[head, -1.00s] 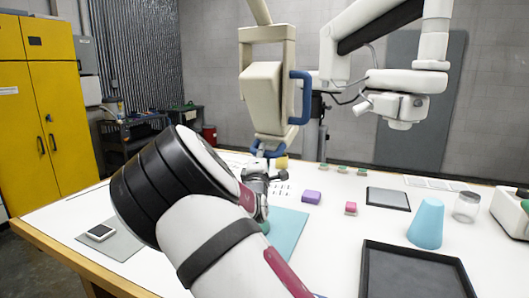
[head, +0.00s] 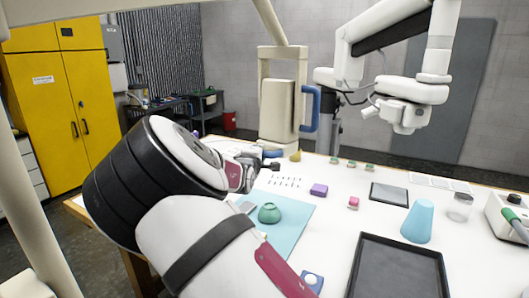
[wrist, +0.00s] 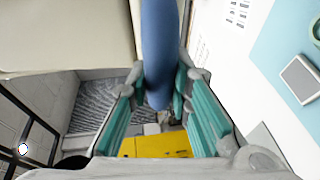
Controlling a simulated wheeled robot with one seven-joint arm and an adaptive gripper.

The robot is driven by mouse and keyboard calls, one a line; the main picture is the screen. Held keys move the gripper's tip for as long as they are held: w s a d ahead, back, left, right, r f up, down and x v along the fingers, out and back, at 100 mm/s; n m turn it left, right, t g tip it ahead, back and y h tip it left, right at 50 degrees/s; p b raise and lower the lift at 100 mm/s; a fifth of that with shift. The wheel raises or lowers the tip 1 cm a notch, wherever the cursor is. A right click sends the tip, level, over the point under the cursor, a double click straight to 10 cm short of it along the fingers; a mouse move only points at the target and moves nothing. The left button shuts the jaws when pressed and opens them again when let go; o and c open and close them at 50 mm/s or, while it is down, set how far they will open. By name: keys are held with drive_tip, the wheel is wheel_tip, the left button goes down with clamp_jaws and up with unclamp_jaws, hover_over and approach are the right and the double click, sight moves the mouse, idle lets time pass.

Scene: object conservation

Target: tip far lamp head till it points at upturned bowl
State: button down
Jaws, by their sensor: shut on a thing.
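The far lamp head (head: 276,103), a beige box in a beige frame, hangs beyond the table's back edge. It has one blue handle (head: 313,108) on its right side and blue at its lower left. The green upturned bowl (head: 284,214) sits on the teal mat (head: 292,238), in front of and below the lamp head. My gripper (head: 268,163) is at the lamp head's lower left, partly hidden by my arm. In the wrist view my gripper (wrist: 158,108) is shut on a blue handle (wrist: 158,50) between its teal-padded fingers. Which way the lamp face points is unclear.
A white jointed arm (head: 405,95) hangs at the right. A purple block (head: 319,190), a blue cone (head: 418,221), a glass jar (head: 460,207) and a black tray (head: 362,282) stand on the white table. Beige bars (head: 40,225) cross the near left.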

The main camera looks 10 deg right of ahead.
drive_tip(key=shift+s+a+r, duration=0.2)
drive_tip(key=shift+a+r, duration=0.1)
drive_tip(key=shift+r, duration=0.05)
drive_tip(key=c, duration=1.4)
unclamp_jaws()
drive_tip(key=shift+c, duration=0.2)
drive_tip(key=v, duration=1.2)
